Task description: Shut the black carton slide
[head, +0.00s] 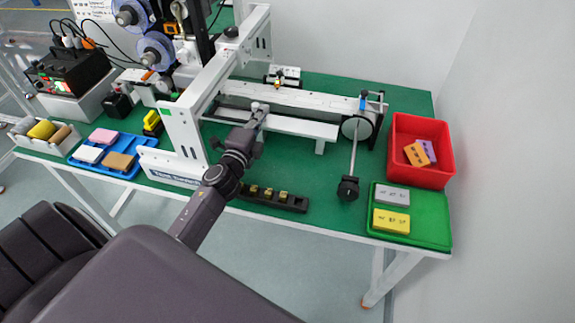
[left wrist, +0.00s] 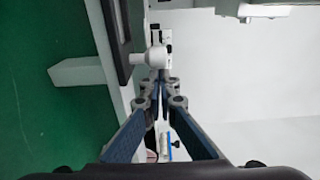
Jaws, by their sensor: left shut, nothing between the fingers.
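The carton machine (head: 190,125) is a white frame on the green table, with a long white rail (head: 300,98) running right from it. A white knob (head: 255,106) stands on the rail's left part; it also shows in the left wrist view (left wrist: 154,58). A dark strip (left wrist: 113,40) lies beside the knob there, seemingly the black slide, partly out of frame. My left gripper (head: 261,112) is shut and empty, its fingertips (left wrist: 160,82) close to the knob. I cannot tell whether they touch it. My right gripper is not in view.
A red bin (head: 447,160) and a green tray (head: 432,234) with blocks stand at the right. A blue tray (head: 83,163) is at the left.

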